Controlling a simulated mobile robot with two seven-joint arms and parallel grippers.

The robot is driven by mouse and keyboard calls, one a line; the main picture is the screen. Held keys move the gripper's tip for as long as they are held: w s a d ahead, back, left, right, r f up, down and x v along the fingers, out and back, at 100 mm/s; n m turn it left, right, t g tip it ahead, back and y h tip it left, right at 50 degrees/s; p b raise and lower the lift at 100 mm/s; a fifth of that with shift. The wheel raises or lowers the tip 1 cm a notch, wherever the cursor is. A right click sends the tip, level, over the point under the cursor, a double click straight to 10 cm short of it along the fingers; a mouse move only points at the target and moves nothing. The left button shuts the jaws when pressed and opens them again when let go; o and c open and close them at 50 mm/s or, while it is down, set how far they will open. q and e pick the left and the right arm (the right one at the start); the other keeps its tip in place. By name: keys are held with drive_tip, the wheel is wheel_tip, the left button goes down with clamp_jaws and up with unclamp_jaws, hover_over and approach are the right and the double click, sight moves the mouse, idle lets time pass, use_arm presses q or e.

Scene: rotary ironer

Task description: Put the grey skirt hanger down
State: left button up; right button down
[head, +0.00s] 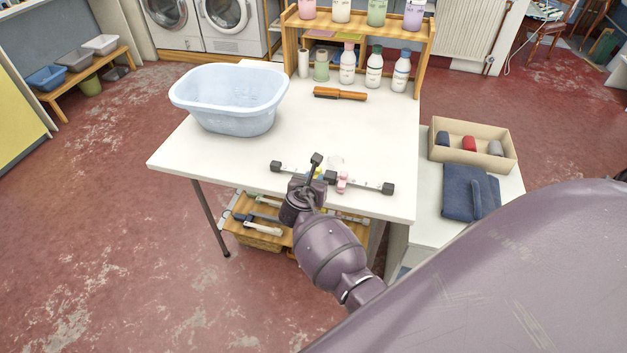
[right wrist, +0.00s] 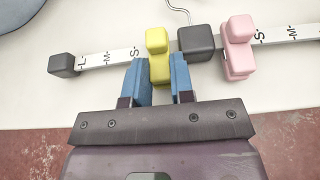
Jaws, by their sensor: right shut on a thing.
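The grey skirt hanger (head: 365,186) is a pale bar with size letters, dark end blocks, a dark middle block with a wire hook, a yellow clip and a pink clip (head: 343,182). It lies level over the front part of the white table (head: 385,140); I cannot tell whether it touches the top. My right gripper (head: 317,176) is shut on its yellow clip (right wrist: 158,42), left of the middle block. The bar also shows in the right wrist view (right wrist: 110,57), with blue fingers (right wrist: 159,82) either side of the clip. My left gripper is not in view.
A pale blue basin (head: 235,120) stands at the table's back left. An orange-brown brush (head: 340,93) and several bottles (head: 374,68) are at the back by a wooden shelf. Folded blue cloth (head: 460,190) and a cardboard box (head: 500,165) lie right. The table middle is clear.

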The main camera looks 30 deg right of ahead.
drive_tip(key=c, duration=1.4)
unclamp_jaws()
drive_tip(key=shift+f, duration=0.15)
drive_tip(key=o, duration=0.4)
